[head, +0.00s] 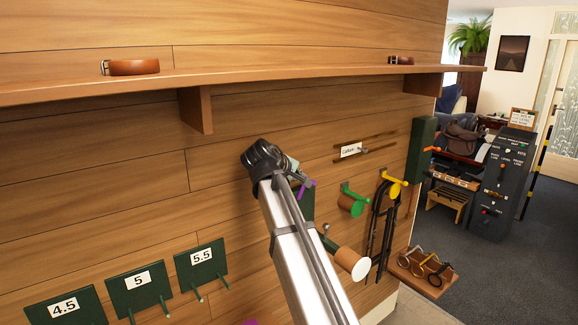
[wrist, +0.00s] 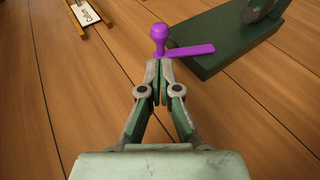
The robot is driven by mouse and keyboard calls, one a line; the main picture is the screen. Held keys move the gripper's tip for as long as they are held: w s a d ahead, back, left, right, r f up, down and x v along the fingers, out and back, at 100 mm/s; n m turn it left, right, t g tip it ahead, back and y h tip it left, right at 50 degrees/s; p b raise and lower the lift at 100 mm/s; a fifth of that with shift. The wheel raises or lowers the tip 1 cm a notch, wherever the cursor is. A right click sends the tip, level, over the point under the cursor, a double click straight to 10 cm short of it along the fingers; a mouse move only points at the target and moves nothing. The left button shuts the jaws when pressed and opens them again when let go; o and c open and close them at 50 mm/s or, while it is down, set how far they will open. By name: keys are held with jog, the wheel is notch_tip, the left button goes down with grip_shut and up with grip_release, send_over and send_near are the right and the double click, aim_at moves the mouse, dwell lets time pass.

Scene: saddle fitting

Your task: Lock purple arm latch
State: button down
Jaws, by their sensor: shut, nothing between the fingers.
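The purple arm latch (wrist: 190,50) shows in the wrist view as a round knob with a flat arm pointing right, beside a dark green block (wrist: 222,55) on the wooden wall. My gripper (wrist: 160,64) is shut and empty, with its fingertips right at the base of the purple knob. I cannot tell whether they touch it. In the head view a small purple piece (head: 308,187) shows just right of my gripper (head: 290,172); my arm hides most of that spot.
A wooden shelf (head: 240,78) with two brown straps runs above. To the right are a green peg (head: 352,199), a yellow holder (head: 393,186) with dark straps, and a cylinder (head: 352,264). Green plates marked 4.5, 5 and 5.5 (head: 202,257) sit lower left.

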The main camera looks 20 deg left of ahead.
jog(key=shift+w+d+f+p, duration=0.15)
jog(key=shift+w+d+f, duration=0.1)
jog(key=shift+d, duration=0.15)
jog(key=shift+w+d+f+p, duration=0.1)
jog(key=shift+d+f+p, duration=0.1)
jog(key=shift+d, duration=0.2)
